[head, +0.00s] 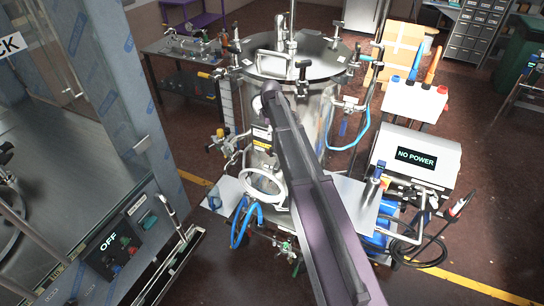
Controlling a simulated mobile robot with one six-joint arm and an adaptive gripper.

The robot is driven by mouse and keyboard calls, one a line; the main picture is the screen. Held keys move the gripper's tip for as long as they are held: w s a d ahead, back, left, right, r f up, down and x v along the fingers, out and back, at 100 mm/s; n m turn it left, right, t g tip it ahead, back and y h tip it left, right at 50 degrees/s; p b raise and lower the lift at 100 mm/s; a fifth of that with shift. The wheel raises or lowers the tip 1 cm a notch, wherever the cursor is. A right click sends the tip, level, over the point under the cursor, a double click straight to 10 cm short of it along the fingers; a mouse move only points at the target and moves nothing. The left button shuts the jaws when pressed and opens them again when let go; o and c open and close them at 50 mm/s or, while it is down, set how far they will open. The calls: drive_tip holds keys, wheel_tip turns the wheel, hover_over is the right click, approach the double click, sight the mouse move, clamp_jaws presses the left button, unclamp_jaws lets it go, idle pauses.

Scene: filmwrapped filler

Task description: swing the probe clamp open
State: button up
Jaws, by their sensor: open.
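A steel tank (318,105) with a flat lid stands in the middle, with several black clamps around its rim, one at the front (302,72). I cannot tell which fitting is the probe clamp, or whether it is open or shut. A slim probe-like piece with a dark and red tip (459,207) stands at the right, beside a looped black cable. My arm crosses from the lower right up to the tank front. My gripper (270,94) is at its far end, in front of the tank just below the lid; its fingers are hard to make out. It appears to hold nothing.
A steel cabinet with an OFF panel (115,245) fills the left. Blue hoses (345,140) hang at the tank. Open floor (490,190) lies at right.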

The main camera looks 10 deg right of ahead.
sight(271, 152)
drive_tip(key=shift+f+b, duration=5.25)
drive_tip(key=shift+f, duration=0.3)
